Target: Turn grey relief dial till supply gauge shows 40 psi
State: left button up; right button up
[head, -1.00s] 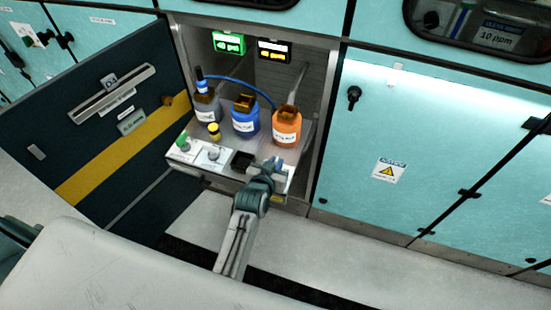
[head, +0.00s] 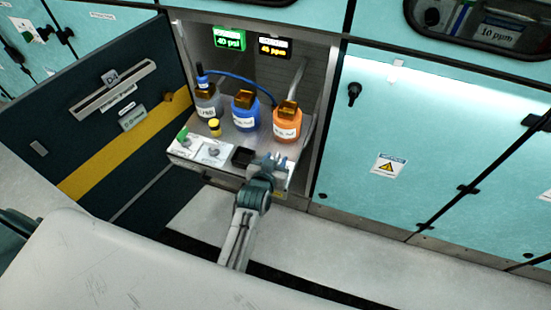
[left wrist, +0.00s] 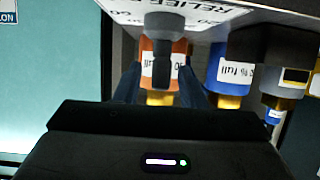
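The green gauge display (head: 229,37) on the back wall of the bay reads 40 psi. My left gripper (head: 274,160) is at the right front of the metal shelf in the head view. In the left wrist view my left gripper (left wrist: 157,92) has its two dark fingers apart. A grey dial (left wrist: 163,28) with a darker handle hangs beside the "RELIEF" lettering and reaches between the fingers. Orange bottle surface shows on both sides of the handle, so the fingers do not look closed on it. In the head view I cannot make out the dial near the gripper. My right gripper is not in view.
An orange bottle (head: 286,125) and a blue bottle (head: 245,115) stand on the shelf, with a grey bottle (head: 208,103) at left. A green knob (head: 183,135) and a black square recess (head: 243,156) are near the front. An open dark door (head: 85,125) bounds the left.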

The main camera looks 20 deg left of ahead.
pick_arm(q)
jog(key=p+v, duration=0.8)
jog(key=v, duration=0.2)
jog(key=shift+s, duration=0.2)
jog(key=shift+r, duration=0.1)
jog(key=s+a+f+g, duration=0.15)
jog(key=s+f, duration=0.35)
jog(key=f, duration=0.5)
jog(key=s+a+f+g+b, duration=0.1)
jog(key=s+f+g, duration=0.3)
jog(key=f, duration=0.6)
jog(key=s+a+f+g, duration=0.1)
jog(key=s+f, duration=0.5)
jog(key=f, duration=0.4)
jog(key=s+a+f+g, duration=0.3)
jog(key=s+a+f, duration=0.2)
jog(key=s, duration=0.7)
jog(key=s+a+f+g+b, duration=0.1)
jog(key=s+a+f+g, duration=0.2)
jog(key=s+a+f, duration=0.3)
jog(key=s+f, duration=0.2)
jog(key=s, duration=0.3)
jog(key=shift+s+a+f+y, duration=0.15)
jog(key=shift+s+y, duration=0.2)
jog(key=shift+y, duration=0.05)
